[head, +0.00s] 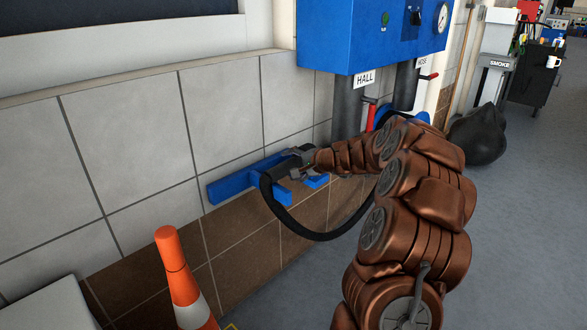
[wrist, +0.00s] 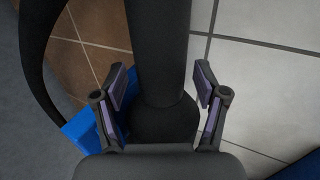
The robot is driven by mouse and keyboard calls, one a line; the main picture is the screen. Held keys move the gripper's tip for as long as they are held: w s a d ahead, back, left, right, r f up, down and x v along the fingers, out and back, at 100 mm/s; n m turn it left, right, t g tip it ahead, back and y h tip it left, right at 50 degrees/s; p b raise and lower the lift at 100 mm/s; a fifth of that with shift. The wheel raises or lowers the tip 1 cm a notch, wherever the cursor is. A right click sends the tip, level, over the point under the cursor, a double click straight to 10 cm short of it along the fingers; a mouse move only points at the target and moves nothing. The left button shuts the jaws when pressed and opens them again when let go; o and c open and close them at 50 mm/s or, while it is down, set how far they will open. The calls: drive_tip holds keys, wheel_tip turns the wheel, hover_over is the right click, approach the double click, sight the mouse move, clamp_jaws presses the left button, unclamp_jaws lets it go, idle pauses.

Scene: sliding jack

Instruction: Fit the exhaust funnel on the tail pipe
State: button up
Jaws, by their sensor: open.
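The exhaust funnel (wrist: 165,122) is black and flared, with a narrower black tube (wrist: 158,45) running up from it in the wrist view. In the head view the dark funnel (head: 281,172) rests at the blue wall bracket (head: 232,184), partly hidden by my gripper (head: 302,158). In the wrist view my gripper (wrist: 157,88) is open, with one finger on each side of the funnel and tube. I cannot tell whether either finger touches it. No tail pipe is in view.
A black hose (head: 325,236) loops below the bracket. An orange and white cone (head: 178,272) stands at the front left. A blue cabinet (head: 375,35) hangs above. A black bag (head: 478,135) and a dark cart (head: 533,75) stand farther back. The floor on the right is clear.

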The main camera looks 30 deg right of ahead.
drive_tip(key=shift+w, duration=0.1)
clamp_jaws()
idle(0.6)
